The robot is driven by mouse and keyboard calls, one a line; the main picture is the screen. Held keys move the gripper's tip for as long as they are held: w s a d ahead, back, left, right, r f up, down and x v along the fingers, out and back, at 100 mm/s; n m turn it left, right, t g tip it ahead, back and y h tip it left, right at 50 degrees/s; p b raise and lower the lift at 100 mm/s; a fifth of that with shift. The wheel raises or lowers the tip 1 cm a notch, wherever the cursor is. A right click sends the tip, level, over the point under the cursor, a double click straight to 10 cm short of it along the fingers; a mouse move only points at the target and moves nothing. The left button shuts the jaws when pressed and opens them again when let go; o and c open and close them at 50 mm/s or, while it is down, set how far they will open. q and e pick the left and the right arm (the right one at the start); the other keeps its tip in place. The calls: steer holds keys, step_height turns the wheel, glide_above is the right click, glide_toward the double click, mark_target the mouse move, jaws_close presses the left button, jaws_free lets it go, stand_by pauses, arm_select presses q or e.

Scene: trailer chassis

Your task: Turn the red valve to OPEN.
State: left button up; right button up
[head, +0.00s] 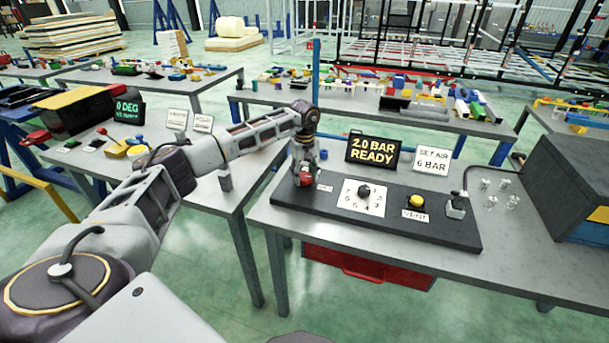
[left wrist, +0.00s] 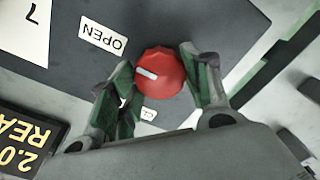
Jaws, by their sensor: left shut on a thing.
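The red valve (left wrist: 160,73) is a round, faceted knob on the dark panel (head: 440,231), at the panel's left end. In the left wrist view its white pointer mark faces left. The OPEN label (left wrist: 102,35) lies up and left of it. A second label (left wrist: 149,114), starting "CL", is partly hidden below the knob. My left gripper (head: 304,172) reaches down over the valve in the head view. In the left wrist view the fingers of my left gripper (left wrist: 159,68) are on opposite sides of the knob, shut on it. My right gripper is not in view.
The panel also carries a dial (head: 364,191), a yellow button (head: 416,202) and a metal fitting (head: 456,204). Behind stand a display reading 2.0 BAR READY (head: 372,150) and a SET AIR 6 BAR sign (head: 432,161). A grey case (head: 575,180) sits at the right.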

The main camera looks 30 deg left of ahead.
mark_target(304, 176)
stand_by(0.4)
arm_select(q)
steer(key=o, duration=1)
steer(key=shift+r, duration=6.05)
steer(key=shift+s+f, duration=0.1)
